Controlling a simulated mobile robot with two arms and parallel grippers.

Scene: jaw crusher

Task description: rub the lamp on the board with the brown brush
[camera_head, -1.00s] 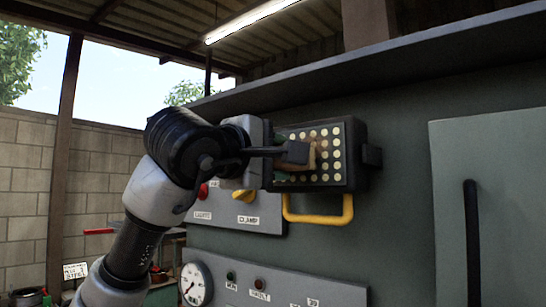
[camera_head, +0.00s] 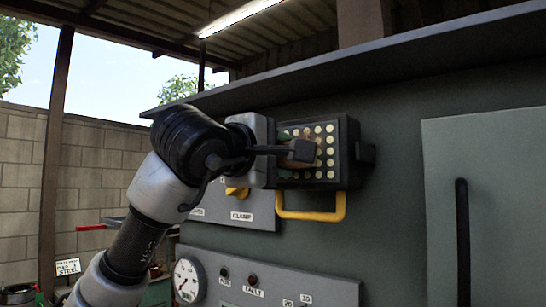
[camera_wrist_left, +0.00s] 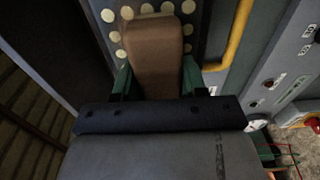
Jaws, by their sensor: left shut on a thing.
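The lamp (camera_head: 325,170) is a black box on the grey board, with a face of round cream-coloured dots and a yellow handle below. Its dots also show at the top of the left wrist view (camera_wrist_left: 112,37). My left gripper (camera_head: 304,151) is in front of the lamp's face, covering its left and middle part. It is shut on the brown brush (camera_wrist_left: 153,50), which shows between the green-sided fingers in the left wrist view. The brush's end overlaps the dots; I cannot tell if it touches them. My right gripper is out of view.
A lower panel holds a round gauge (camera_head: 189,280) and small buttons. A door with a black handle (camera_head: 462,240) is at right. A metal ledge (camera_head: 400,60) runs above the lamp.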

